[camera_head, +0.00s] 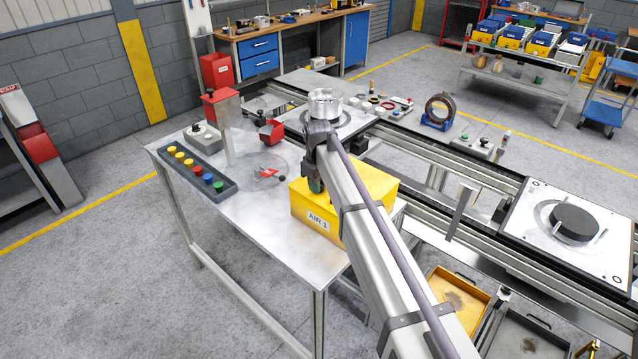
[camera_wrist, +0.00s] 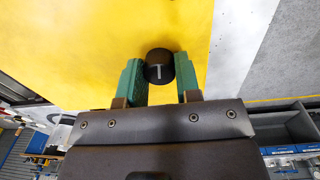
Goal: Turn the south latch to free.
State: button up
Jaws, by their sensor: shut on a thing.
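My gripper (camera_wrist: 159,78) has two green fingers, shut on a black round knob (camera_wrist: 159,56) in the wrist view. The knob's end carries a pale T-shaped mark. It stands against a plain yellow face. No label naming it the south latch can be read. In the head view the yellow box (camera_head: 318,224) marked AIR 1 stands on the table's near right corner.
A pallet with a black disc (camera_head: 575,222) sits on the conveyor at right.

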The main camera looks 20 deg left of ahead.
jog(key=shift+n, duration=0.9)
jog(key=o, duration=0.9)
jog(key=shift+o, duration=0.2)
jog(key=shift+r, duration=0.1)
notch_tip(320, 180, up, 11)
jog(key=p, duration=1.1)
jog(key=shift+s, duration=0.2)
jog(key=shift+f, duration=0.2)
